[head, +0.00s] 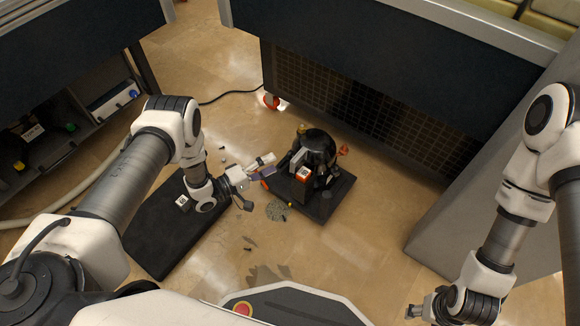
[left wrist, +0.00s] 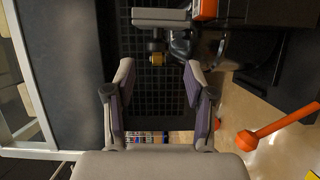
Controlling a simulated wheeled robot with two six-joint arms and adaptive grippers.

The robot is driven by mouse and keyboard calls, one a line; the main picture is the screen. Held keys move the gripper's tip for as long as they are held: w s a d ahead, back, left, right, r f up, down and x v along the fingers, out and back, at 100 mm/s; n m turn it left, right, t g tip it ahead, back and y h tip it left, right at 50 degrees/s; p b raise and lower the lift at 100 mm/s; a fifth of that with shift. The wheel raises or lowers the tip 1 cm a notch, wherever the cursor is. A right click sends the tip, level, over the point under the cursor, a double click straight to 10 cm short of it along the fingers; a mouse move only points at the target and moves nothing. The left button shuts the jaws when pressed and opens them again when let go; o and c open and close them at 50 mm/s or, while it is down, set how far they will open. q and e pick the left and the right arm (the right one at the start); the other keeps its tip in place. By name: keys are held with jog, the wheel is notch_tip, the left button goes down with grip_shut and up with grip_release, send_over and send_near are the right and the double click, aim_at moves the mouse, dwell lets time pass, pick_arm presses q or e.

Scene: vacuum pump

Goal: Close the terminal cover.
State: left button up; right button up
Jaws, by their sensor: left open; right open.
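The black vacuum pump (head: 319,146) stands on a dark base plate on the floor. A grey box-like part (head: 299,157), possibly the terminal box or its cover, sits on its near left side beside an orange labelled block (head: 302,175). In the left wrist view, a grey slab (left wrist: 160,17) lies beyond the fingertips, next to the orange block (left wrist: 205,10). I cannot tell how far the cover stands open. My left gripper (head: 266,171) is open and empty, just left of the pump; its spread fingers show in the left wrist view (left wrist: 160,77). My right gripper (head: 416,311) is open, far from the pump.
A black mat (head: 155,232) lies under my left arm. A bench with a dark grille (head: 365,115) stands close behind the pump. A grey cabinet (head: 470,205) is at the right. In the left wrist view an orange rod with a round end (left wrist: 250,139) is at lower right.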

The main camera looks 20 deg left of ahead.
aim_at(290, 155)
pick_arm(q)
jog(key=b+x, duration=0.2)
jog(key=x, duration=0.5)
jog(key=shift+w+d+r, duration=0.15)
jog(key=shift+d, duration=0.05)
grip_shut()
